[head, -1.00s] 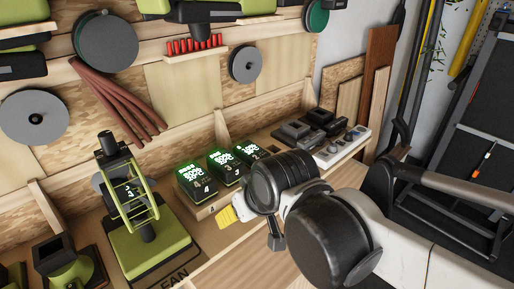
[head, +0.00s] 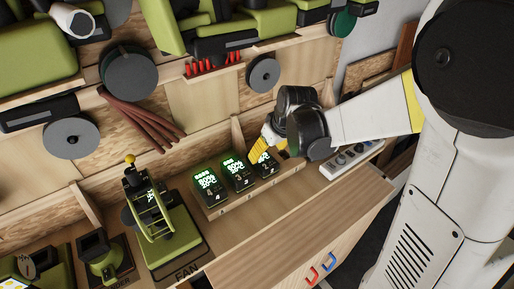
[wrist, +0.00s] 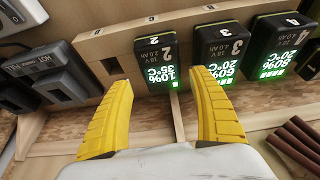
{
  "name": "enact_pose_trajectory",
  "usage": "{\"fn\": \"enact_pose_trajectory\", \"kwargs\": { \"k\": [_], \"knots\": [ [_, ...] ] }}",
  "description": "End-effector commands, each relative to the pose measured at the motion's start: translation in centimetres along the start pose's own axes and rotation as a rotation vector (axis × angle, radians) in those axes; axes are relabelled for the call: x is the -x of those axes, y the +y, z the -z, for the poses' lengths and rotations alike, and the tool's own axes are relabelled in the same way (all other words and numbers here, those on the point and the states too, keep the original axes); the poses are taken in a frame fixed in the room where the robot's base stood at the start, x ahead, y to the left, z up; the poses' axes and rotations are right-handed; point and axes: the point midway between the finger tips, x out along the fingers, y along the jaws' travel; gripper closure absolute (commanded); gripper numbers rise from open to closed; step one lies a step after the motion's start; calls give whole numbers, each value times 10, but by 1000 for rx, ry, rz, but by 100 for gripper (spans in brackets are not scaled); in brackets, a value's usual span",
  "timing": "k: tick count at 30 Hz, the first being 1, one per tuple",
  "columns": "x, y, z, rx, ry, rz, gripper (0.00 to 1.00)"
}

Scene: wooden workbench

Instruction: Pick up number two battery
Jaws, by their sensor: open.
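The number two battery (wrist: 157,58) stands upright in a wooden rack, a dark block with a green-lit screen and a "2" on top. In the head view the number two battery (head: 266,168) is partly hidden by my gripper's yellow fingers. My gripper (wrist: 161,78) is open and empty. Its two yellow fingers point at the battery, one to each side of it in the wrist view, with the right finger near the gap to the number three battery (wrist: 222,48). I cannot tell whether they touch the battery.
The number four battery (wrist: 280,50) stands beyond number three. The wooden rack (wrist: 100,45) has an empty slot beside number two. Dark chargers (wrist: 62,72) stand at the left in the wrist view. A green fan (head: 160,225) stands left of the rack in the head view.

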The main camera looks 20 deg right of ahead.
Motion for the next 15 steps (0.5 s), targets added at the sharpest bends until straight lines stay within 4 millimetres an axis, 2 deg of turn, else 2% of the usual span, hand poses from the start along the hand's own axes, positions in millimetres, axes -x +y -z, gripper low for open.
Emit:
{"fn": "enact_pose_trajectory", "kwargs": {
  "k": [1,8,15],
  "knots": [
    [-8,0,0,1,0,0,30],
    [-28,-1,-2,1,0,0,30],
    [-64,-2,-6,0,0,-1,30]
  ]
}}
